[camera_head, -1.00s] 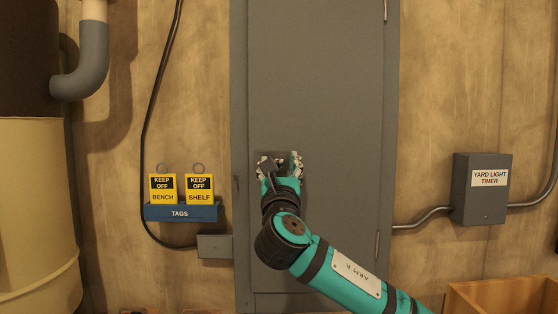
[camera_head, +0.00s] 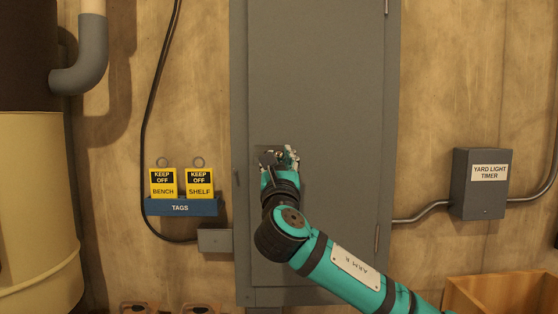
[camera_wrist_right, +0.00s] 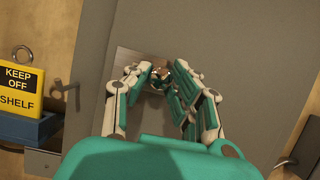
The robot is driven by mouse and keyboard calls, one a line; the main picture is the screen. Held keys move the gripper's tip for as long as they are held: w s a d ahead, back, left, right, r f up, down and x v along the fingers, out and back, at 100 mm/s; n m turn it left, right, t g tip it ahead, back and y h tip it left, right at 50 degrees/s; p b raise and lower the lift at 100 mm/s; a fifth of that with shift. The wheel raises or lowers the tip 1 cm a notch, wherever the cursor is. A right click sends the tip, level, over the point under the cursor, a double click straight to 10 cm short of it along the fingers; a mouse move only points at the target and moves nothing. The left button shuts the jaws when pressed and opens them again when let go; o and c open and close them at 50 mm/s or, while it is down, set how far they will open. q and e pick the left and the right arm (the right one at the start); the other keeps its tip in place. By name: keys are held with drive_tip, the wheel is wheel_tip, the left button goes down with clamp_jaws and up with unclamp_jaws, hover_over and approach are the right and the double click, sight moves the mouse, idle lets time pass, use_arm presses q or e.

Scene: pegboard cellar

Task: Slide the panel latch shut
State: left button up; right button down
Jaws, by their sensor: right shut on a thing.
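The grey panel door (camera_head: 315,90) is closed in its frame. The latch plate (camera_head: 262,157) is a small dark plate near the door's left edge, partly hidden by my gripper. It also shows in the right wrist view (camera_wrist_right: 123,60), with a small metallic knob (camera_wrist_right: 158,72) on it. My right gripper (camera_head: 280,156) is at the plate, its fingers shut around the knob in the wrist view (camera_wrist_right: 161,74). The fingers hide much of the latch, so I cannot tell how far its bolt reaches. My left gripper is not in view.
A blue tag holder (camera_head: 180,208) with two yellow tags hangs left of the panel, above a small grey box (camera_head: 214,240). A wooden crate (camera_head: 500,293) stands at lower right.

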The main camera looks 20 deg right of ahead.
drive_tip(key=a, duration=0.1)
drive_tip(key=w+a, duration=0.1)
drive_tip(key=a, duration=0.1)
drive_tip(key=shift+a+p, duration=0.15)
drive_tip(key=shift+p, duration=0.2)
drive_tip(key=c, duration=1.5)
unclamp_jaws()
drive_tip(key=o, duration=0.4)
drive_tip(key=shift+a, duration=0.15)
drive_tip(key=shift+s+f, duration=0.1)
drive_tip(key=shift+s, duration=0.15)
approach(263, 150)
drive_tip(key=v, duration=0.6)
drive_tip(key=shift+f, duration=0.2)
